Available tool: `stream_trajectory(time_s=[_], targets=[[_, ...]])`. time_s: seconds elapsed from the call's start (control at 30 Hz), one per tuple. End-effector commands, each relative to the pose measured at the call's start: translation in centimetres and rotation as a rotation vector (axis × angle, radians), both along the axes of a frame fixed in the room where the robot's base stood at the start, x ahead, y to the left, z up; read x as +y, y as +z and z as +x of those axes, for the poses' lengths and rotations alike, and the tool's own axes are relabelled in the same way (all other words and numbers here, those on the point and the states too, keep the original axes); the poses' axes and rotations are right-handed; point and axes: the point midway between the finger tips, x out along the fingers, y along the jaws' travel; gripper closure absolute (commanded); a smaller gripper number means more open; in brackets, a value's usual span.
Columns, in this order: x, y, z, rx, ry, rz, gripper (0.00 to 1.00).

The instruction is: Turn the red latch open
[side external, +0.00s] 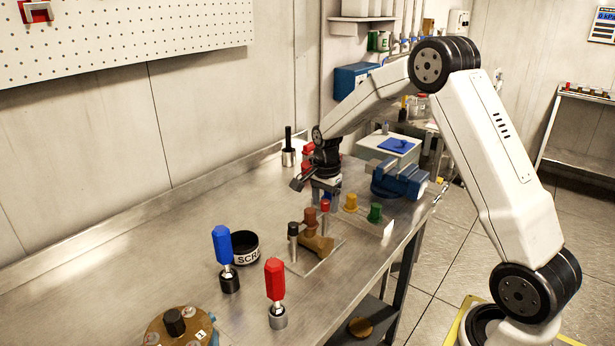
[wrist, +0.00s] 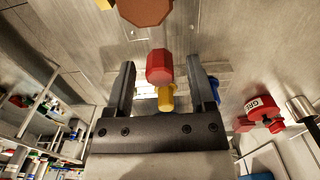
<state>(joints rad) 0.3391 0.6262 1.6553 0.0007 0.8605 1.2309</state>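A small red knob (side external: 325,205), which appears to be the red latch, stands among capped posts on the bench. In the wrist view the red knob (wrist: 159,66) has a faceted top and lies between my fingertips. My gripper (side external: 326,192) points down close above the knob in the side view. In the wrist view my gripper (wrist: 161,72) is open, with gaps visible on both sides of the knob. The knob's lower part is hidden, so I cannot tell its turn position.
Around the knob stand a brown cap (side external: 310,217), a yellow cap (side external: 351,202), a green cap (side external: 375,213) and a brass fitting (side external: 317,243). A blue vise (side external: 402,179) is to the right. Red-handled (side external: 275,280) and blue-handled (side external: 222,243) tools stand in front.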

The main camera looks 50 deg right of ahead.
Motion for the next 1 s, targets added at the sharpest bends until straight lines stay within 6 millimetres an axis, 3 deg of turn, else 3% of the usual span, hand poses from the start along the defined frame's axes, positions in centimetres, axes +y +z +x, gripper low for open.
stream_trajectory(time_s=[0.03,0.2,0.67,1.0], targets=[[0.00,0.02,0.01,0.000,0.000,0.000,0.45],[0.00,0.04,0.01,0.000,0.000,0.000,0.99],[-0.01,0.08,0.02,-0.001,0.047,-0.001,1.00],[-0.03,0.10,0.03,0.000,0.244,-0.001,1.00]])
